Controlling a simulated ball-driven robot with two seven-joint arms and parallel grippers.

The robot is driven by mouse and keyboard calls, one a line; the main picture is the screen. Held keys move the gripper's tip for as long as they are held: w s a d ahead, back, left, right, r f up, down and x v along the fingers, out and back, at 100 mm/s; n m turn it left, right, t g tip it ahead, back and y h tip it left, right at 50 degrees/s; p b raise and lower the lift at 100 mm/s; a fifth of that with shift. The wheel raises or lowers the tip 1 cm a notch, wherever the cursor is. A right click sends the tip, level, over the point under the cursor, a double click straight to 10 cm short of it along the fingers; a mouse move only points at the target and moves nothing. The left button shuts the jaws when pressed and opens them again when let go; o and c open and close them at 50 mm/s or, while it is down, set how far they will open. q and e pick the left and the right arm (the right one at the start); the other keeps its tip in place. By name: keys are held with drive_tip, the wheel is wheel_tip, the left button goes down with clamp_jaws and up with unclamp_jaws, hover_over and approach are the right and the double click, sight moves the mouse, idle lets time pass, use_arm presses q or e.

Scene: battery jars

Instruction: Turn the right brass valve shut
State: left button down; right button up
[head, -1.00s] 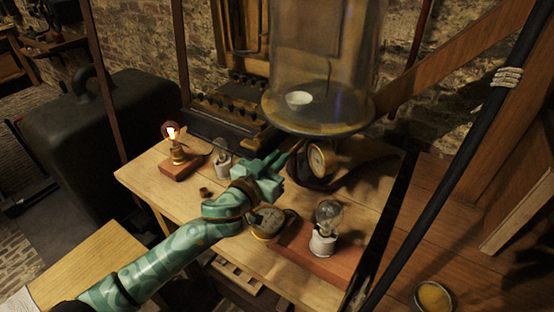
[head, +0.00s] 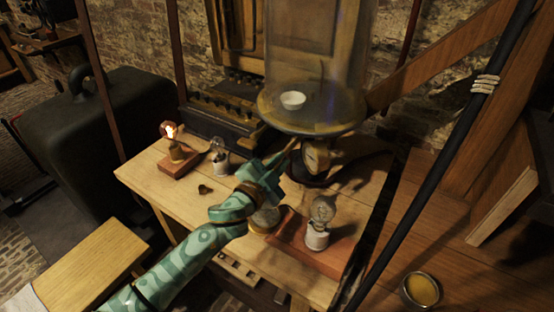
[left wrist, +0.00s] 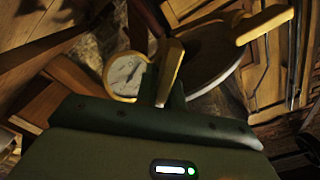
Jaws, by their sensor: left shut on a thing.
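In the head view my left gripper (head: 286,165) is just below the round plate (head: 312,130) of the glass jar, left of the pressure gauge (head: 318,157). In the left wrist view its dark fingers (left wrist: 164,88) are shut on a narrow brass valve handle (left wrist: 172,68), beside the white gauge dial (left wrist: 126,74). Another brass handle (left wrist: 265,22) sticks out farther right in that view, apart from the fingers. I cannot tell from these frames which handle is the right one. The handles are too small or hidden in the head view. My right gripper is not in view.
A small white dish (head: 293,100) lies under the glass jar (head: 316,60). A lit lamp (head: 175,146) and an unlit bulb (head: 322,214) stand on the table (head: 150,172). A dark rod and wooden beam (head: 440,68) cross the right side.

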use_arm(q)
drive_tip(key=shift+s+d+f+m, duration=0.1)
drive_tip(key=shift+f+m, duration=0.2)
drive_tip(key=shift+m, duration=1.15)
drive_tip(key=shift+s+d+f+m, duration=0.1)
drive_tip(key=shift+f+m, duration=0.25)
drive_tip(key=shift+m, duration=1.05)
drive_tip(key=shift+s+d+f+m, duration=0.1)
drive_tip(key=shift+f+m, duration=0.2)
drive_tip(key=shift+m, duration=1.15)
drive_tip(key=shift+f, duration=0.1)
drive_tip(key=c, duration=1.5)
unclamp_jaws()
drive_tip(key=shift+a, duration=0.1)
drive_tip(key=p+v, duration=0.2)
drive_tip(key=v, duration=1.4)
drive_tip(key=shift+a, duration=0.1)
